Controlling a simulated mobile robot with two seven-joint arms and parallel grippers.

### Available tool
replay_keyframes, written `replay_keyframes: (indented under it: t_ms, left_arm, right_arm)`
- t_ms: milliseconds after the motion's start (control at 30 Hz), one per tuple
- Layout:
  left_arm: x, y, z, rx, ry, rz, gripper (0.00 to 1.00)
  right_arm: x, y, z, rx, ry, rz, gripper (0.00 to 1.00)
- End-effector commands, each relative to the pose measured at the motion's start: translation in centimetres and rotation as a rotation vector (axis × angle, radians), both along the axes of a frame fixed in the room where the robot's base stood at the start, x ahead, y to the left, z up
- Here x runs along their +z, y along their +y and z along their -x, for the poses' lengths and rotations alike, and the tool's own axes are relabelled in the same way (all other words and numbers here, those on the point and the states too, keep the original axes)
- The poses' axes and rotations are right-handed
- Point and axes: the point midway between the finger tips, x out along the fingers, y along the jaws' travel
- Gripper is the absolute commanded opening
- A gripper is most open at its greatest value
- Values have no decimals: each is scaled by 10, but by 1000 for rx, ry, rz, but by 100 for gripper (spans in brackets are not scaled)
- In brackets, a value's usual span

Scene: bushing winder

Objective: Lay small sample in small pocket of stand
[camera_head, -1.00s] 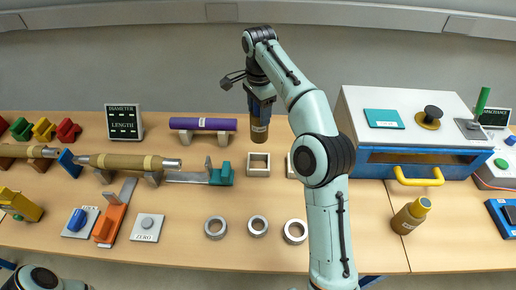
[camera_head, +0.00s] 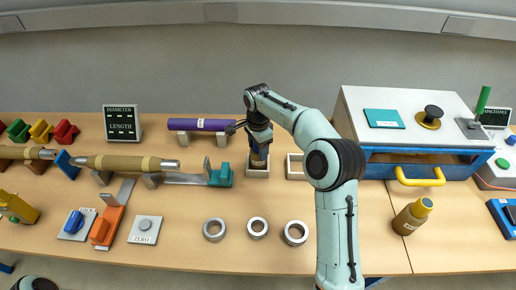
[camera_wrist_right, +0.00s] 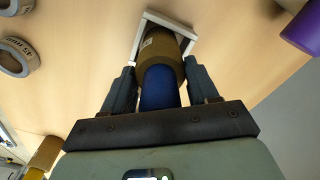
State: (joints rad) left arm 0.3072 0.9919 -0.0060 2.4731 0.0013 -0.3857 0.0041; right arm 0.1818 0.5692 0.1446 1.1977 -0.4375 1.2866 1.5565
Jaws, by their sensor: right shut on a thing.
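My right gripper (camera_head: 259,148) is shut on a brown bottle with a blue neck (camera_wrist_right: 160,48). The bottle is upright, with its lower end at a square pale frame (camera_head: 257,172). In the right wrist view the frame's rim (camera_wrist_right: 181,25) shows around the bottle's far end; I cannot tell whether the bottle rests on the bottom. A second square frame (camera_head: 294,158) stands to the right, partly behind my right arm. I cannot tell which thing is the small sample or the stand's small pocket. My left gripper is out of view.
A purple roll (camera_head: 200,124) lies on supports left of the bottle. A green-ended gauge (camera_head: 222,177) is close by. Several grey rings (camera_head: 257,228) lie in front. A yellow-capped bottle (camera_head: 411,216) and a blue-white oven (camera_head: 405,140) stand at the right.

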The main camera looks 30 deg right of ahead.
Motion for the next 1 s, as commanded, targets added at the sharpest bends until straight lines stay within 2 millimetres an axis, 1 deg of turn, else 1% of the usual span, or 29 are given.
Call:
replay_keyframes:
  t_ms: [267,400,433,500,833,933,1000]
  left_arm:
    - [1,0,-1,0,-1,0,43]
    - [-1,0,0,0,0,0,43]
    - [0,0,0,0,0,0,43]
    - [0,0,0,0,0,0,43]
    - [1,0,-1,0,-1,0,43]
    - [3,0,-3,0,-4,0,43]
    - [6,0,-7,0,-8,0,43]
  right_arm:
    - [1,0,-1,0,-5,0,0]
    - [-3,0,-1,0,-3,0,0]
    - [-4,0,-1,-1,-1,0,65]
    - [-4,0,-1,0,-1,0,84]
    - [-1,0,-1,-1,-3,0,84]
    - [10,0,-2,0,-4,1,84]
    - [22,0,-2,-1,-6,1,84]
